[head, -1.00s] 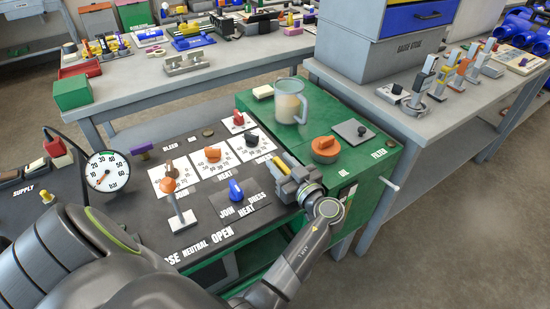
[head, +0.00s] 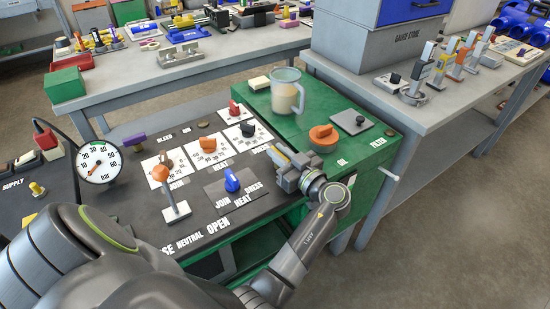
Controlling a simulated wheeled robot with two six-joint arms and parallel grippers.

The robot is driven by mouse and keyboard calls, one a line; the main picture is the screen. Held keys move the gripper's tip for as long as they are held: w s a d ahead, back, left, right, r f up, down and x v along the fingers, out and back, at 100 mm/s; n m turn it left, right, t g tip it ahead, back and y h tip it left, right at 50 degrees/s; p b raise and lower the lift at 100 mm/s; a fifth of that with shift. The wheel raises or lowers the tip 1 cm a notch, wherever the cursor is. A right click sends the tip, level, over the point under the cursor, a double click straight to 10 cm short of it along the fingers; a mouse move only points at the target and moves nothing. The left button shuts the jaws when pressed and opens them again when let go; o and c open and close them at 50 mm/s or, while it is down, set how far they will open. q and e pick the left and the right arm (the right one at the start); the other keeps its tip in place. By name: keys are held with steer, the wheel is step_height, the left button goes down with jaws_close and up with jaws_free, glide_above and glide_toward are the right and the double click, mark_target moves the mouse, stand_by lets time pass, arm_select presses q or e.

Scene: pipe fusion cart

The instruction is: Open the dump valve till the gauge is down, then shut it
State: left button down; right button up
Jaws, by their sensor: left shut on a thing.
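The round white pressure gauge (head: 99,162), marked in bar, stands at the left of the cart. Its thin needle points towards the lower left, at the low end of the scale; the exact reading is too small to tell. My left gripper (head: 283,158) is over the right edge of the dark panel, shut on a small yellow handle (head: 279,154), which looks like the dump valve's. The jaws hide most of the handle and any label by it. My right gripper is not in view.
On the panel are a lever with an orange knob (head: 162,173), a blue selector knob (head: 232,180) and several dials.

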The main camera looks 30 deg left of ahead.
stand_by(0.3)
arm_select(q)
steer(key=c, duration=1.4)
jaws_free()
steer(key=shift+s+a, duration=0.1)
steer(key=shift+a, duration=0.05)
steer(key=shift+o, duration=0.2)
